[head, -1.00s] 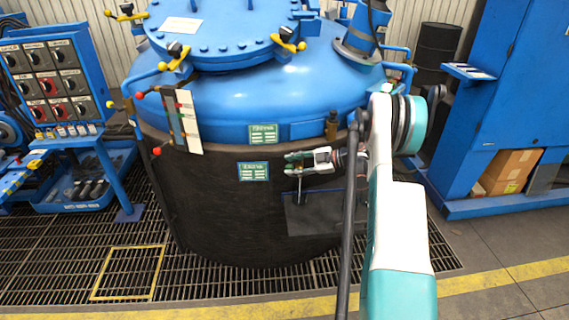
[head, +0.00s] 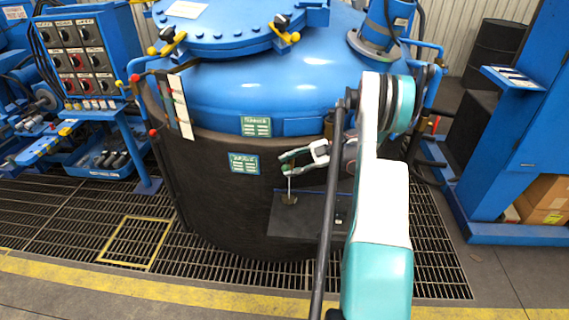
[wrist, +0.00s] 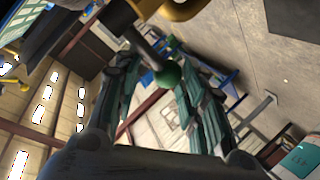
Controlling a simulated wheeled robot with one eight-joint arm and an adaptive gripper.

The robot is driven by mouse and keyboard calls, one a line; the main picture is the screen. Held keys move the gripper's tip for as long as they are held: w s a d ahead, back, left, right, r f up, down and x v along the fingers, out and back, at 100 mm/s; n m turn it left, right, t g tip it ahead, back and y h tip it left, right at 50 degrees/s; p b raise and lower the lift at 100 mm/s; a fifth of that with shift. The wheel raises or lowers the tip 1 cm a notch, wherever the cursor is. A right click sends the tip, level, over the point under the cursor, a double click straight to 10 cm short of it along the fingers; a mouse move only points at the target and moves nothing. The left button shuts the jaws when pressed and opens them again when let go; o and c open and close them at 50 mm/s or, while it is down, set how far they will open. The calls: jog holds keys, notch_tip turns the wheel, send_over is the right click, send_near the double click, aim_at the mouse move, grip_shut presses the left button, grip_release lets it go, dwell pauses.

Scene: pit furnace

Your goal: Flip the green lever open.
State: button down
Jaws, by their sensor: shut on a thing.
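The green lever shows in the wrist view as a round green knob (wrist: 168,77) on a dark stem, close to a yellow part at the top. My gripper (wrist: 150,68) has its fingers on either side of the knob and is shut on it. In the head view my gripper (head: 284,160) is in front of the dark lower wall of the vessel. A thin upright rod (head: 290,183) runs from its fingertips down to a small yellowish base on a dark shelf. The knob is hidden in the head view by the fingers.
The large blue-topped vessel (head: 290,80) fills the middle. A dark shelf (head: 265,218) juts from its front below my gripper. A control panel (head: 85,60) stands at left and a blue cabinet (head: 510,120) at right. Grating floor (head: 60,215) lies in front.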

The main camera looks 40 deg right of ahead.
jog(key=shift+s+f, duration=0.1)
jog(key=shift+f, duration=0.15)
jog(key=c, duration=1)
grip_release()
jog(key=shift+d, duration=0.1)
jog(key=shift+r, duration=0.1)
jog(key=v, duration=0.7)
jog(key=shift+d, duration=0.2)
